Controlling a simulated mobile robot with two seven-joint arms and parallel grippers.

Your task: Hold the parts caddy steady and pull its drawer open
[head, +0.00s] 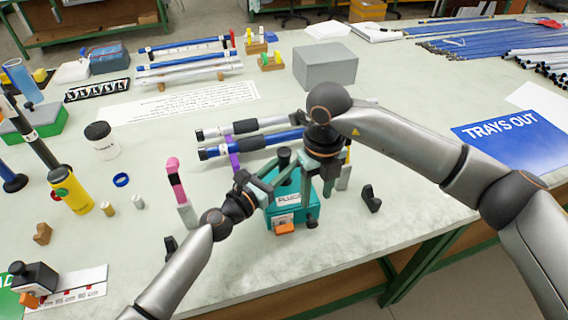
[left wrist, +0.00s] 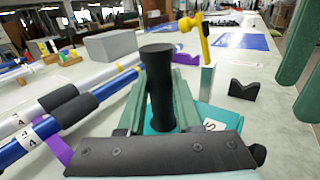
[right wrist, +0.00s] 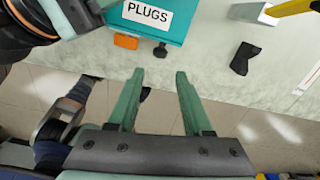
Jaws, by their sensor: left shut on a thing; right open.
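The teal parts caddy (head: 278,211) stands on the table near its front edge, with a white PLUGS label on its front. An orange drawer pull (head: 285,228) is low on that front; it also shows in the right wrist view (right wrist: 126,42). The drawer looks shut. A black post (left wrist: 160,75) rises from the caddy's top. My left gripper (head: 284,168) is shut around this post. My right gripper (head: 314,196) is open and empty. In the right wrist view its fingers (right wrist: 157,76) are below the pull and to its right, not touching it.
A black V-shaped block (head: 371,199) stands right of the caddy. A pink-topped post (head: 177,182) stands to the left. Rods on purple supports (head: 234,160) lie behind. The table's front edge and floor lie just before the caddy.

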